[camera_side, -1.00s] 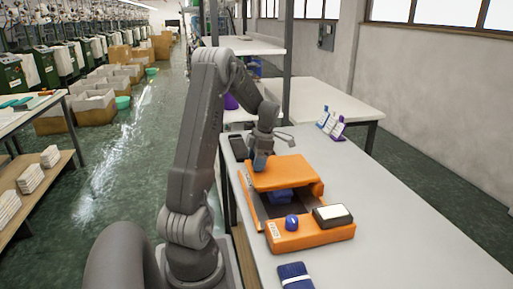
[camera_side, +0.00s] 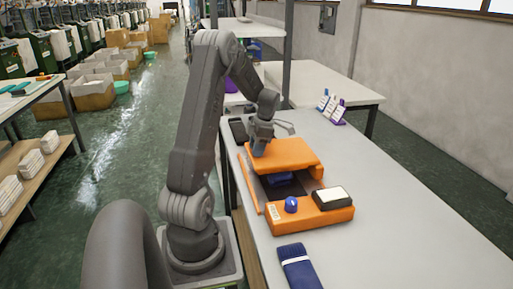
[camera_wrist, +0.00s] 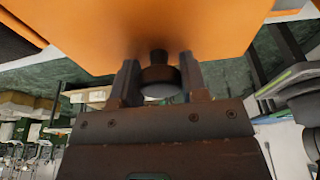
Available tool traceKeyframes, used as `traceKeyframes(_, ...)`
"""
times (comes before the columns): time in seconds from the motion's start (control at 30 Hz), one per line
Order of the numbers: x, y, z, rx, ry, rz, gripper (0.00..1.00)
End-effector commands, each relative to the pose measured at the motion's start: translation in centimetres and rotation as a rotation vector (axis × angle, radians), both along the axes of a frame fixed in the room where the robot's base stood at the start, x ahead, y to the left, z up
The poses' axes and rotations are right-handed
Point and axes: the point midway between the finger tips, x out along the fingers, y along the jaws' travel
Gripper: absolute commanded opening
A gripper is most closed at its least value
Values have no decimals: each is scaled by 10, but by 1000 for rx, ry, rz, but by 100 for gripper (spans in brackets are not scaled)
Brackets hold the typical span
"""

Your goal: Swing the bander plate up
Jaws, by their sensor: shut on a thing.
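The orange bander plate (camera_side: 285,153) sits raised and roughly level above the orange bander base (camera_side: 312,217). Dark gaps show between them, with something blue (camera_side: 282,180) underneath. My gripper (camera_side: 259,147) is at the plate's far left edge. In the wrist view the plate's orange face (camera_wrist: 150,30) fills the top, and my gripper (camera_wrist: 160,75) has a finger on either side of a dark knob (camera_wrist: 158,72) by its edge. The gripper is shut on this knob. The exact contact of the fingertips is hard to see.
A dark blue banded bundle (camera_side: 297,267) lies nearer on the white table (camera_side: 400,240). A dark tray (camera_side: 237,130) and small card stands (camera_side: 330,107) are farther back. The table's right is clear.

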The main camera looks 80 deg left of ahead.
Motion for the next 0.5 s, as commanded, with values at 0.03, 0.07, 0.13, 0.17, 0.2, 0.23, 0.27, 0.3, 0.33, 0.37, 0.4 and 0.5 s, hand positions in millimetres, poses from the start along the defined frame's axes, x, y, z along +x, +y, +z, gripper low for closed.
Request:
traceKeyframes(0.03,1,0,2,1,6,-1,23)
traceKeyframes(0.07,2,0,3,0,12,-2,23)
traceKeyframes(0.13,3,0,8,1,31,-4,23)
traceKeyframes(0.17,4,0,10,0,40,-3,23)
traceKeyframes(0.2,5,0,12,1,51,-2,23)
traceKeyframes(0.23,5,0,14,2,60,-1,23)
traceKeyframes(0.27,6,0,16,2,69,-3,23)
traceKeyframes(0.3,7,0,19,1,82,-3,23)
traceKeyframes(0.33,8,0,21,2,89,-4,23)
traceKeyframes(0.37,8,0,23,1,98,-2,23)
traceKeyframes(0.4,9,0,25,1,108,-2,23)
traceKeyframes(0.5,10,0,29,2,127,-1,23)
